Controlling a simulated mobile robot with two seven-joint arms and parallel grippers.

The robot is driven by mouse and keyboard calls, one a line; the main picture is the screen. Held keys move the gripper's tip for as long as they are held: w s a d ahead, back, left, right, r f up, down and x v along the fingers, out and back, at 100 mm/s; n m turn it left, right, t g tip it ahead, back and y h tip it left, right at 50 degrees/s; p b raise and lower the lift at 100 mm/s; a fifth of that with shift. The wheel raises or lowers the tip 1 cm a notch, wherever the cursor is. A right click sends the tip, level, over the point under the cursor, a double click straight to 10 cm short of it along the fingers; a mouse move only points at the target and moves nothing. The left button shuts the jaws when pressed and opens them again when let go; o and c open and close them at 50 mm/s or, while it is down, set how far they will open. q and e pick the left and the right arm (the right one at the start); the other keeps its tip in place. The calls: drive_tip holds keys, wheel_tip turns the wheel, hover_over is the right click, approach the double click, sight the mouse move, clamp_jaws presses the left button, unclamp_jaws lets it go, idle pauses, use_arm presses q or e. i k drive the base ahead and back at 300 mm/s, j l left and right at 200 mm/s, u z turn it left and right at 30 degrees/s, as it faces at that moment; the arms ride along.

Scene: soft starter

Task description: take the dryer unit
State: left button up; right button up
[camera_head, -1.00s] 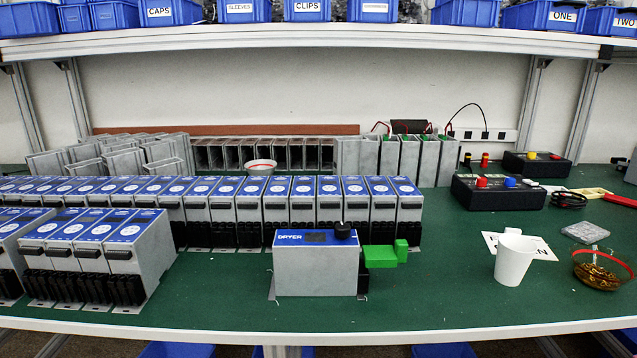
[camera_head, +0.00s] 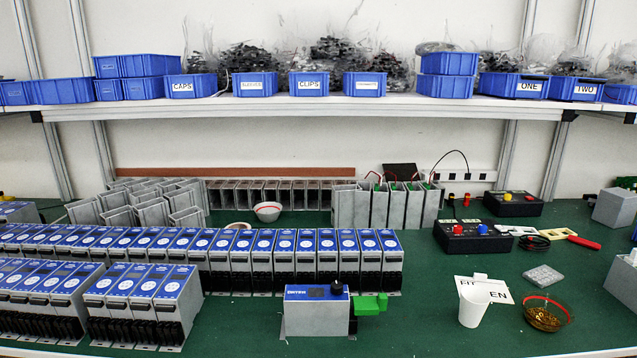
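The dryer unit (camera_head: 317,317) is a grey box with a blue top face marked with white lettering. A black knob sits on its top right and a green connector (camera_head: 370,304) sticks out on its right side. It stands upright on the green table near the front edge, in the middle of the head view. Neither of my grippers is in view.
Rows of blue-topped grey units (camera_head: 308,262) stand behind and left of the dryer. A white cup (camera_head: 473,307) and a glass bowl of small brass parts (camera_head: 543,315) stand to its right. A shelf of blue bins (camera_head: 309,84) spans above. Table between dryer and cup is clear.

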sight(312, 311)
drive_tip(key=i+l, duration=0.15)
drive_tip(key=l, duration=0.2)
drive_tip(key=i+l+u, duration=0.2)
drive_tip(key=k+u, duration=0.1)
drive_tip(key=u, duration=1.35)
